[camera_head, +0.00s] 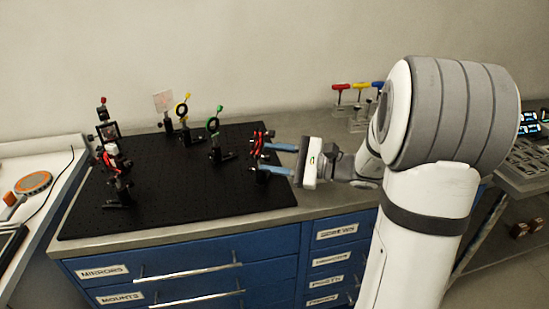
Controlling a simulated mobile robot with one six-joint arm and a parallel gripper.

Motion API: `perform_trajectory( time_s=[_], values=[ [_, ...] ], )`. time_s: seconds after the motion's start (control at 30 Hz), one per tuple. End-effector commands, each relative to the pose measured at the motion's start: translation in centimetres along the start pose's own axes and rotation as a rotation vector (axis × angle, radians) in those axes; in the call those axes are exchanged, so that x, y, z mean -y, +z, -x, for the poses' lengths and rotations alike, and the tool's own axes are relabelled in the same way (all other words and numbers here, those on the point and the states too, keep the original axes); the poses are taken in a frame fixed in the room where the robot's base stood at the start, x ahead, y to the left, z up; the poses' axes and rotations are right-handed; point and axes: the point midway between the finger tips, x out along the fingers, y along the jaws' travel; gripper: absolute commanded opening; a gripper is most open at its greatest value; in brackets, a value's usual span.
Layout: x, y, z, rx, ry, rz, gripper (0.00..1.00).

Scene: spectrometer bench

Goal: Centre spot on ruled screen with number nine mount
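A pale pinkish card (163,101), which looks like the screen, stands on a post at the back of the black board. I cannot make out rulings or a light spot on it. Several optic mounts stand on the board; no number is readable, so I cannot tell which is number nine. My gripper (264,159) reaches in from the right, its two blue fingers apart. Their tips are at a black mount with red parts (257,145) near the board's right side. I cannot tell whether they touch it.
Red-and-black mounts (112,157) stand at the left. The board's front (180,210) is clear. Coloured-handle tools (358,87) stand behind my arm.

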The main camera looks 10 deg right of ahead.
Motion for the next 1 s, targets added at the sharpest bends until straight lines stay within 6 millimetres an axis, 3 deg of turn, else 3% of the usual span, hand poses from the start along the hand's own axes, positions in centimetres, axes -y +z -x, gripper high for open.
perform_trajectory(
  time_s=[0.27,0.7,1.0],
  values=[
    [0.0,-0.1,0.7,-0.002,-0.003,0.000,0.38],
    [0.0,-0.1,7.2,-0.002,-0.003,0.000,0.38],
    [0.0,0.0,7.9,0.000,0.000,0.000,0.38]
  ],
)
